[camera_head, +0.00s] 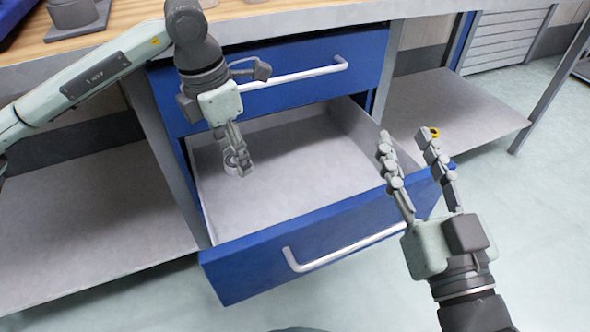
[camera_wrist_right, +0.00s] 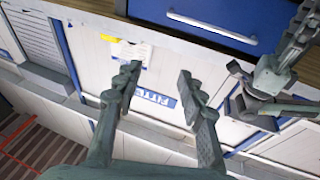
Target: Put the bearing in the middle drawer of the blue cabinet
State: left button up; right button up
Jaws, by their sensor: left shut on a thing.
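The blue cabinet (camera_head: 353,68) has a shut drawer above and a pulled-out drawer (camera_head: 315,240) below it, in the head view. The open drawer's light grey inside looks empty. My left gripper (camera_head: 238,168) hangs over the left part of the open drawer, pointing down, and is shut on the bearing (camera_head: 230,158), a small grey ring partly hidden by the fingers. I cannot tell how high the bearing is above the drawer floor. My right gripper (camera_head: 408,140) is open and empty by the drawer's front right corner; its spread fingers also show in the right wrist view (camera_wrist_right: 158,75).
A wooden worktop (camera_head: 130,18) lies above the cabinet, with a grey part (camera_head: 73,15) on it at the top left. Grey shelves stand on both sides, the right one (camera_head: 450,100) bare. Open floor (camera_head: 535,220) lies to the right.

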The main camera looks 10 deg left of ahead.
pick_arm(q)
jog(key=shift+w+f+n, duration=0.1)
jog(key=shift+w+n, duration=0.2)
jog(key=shift+n, duration=0.1)
jog(key=shift+w+f, duration=0.1)
jog(key=shift+f, duration=0.3)
jog(key=b, duration=0.2)
send_over(266, 207)
jog(key=s+a, duration=0.3)
jog(key=a, duration=0.1)
jog(key=f, duration=1.2)
jog(key=shift+w+d+f, duration=0.2)
jog(key=shift+f, duration=0.15)
jog(key=w+d, duration=0.1)
jog(key=w+d+f, duration=0.1)
jog(key=d, duration=0.1)
jog(key=shift+w+d, duration=0.15)
jog(key=shift+d, duration=0.05)
jog(key=shift+f, duration=0.1)
pick_arm(e)
notch_tip(266, 207, up, 6)
jog(key=s+d+t+y, duration=0.1)
jog(key=t, duration=0.3)
jog(key=shift+s+r+t, duration=0.2)
jog(key=shift+s+t, duration=0.1)
jog(key=shift+s, duration=0.1)
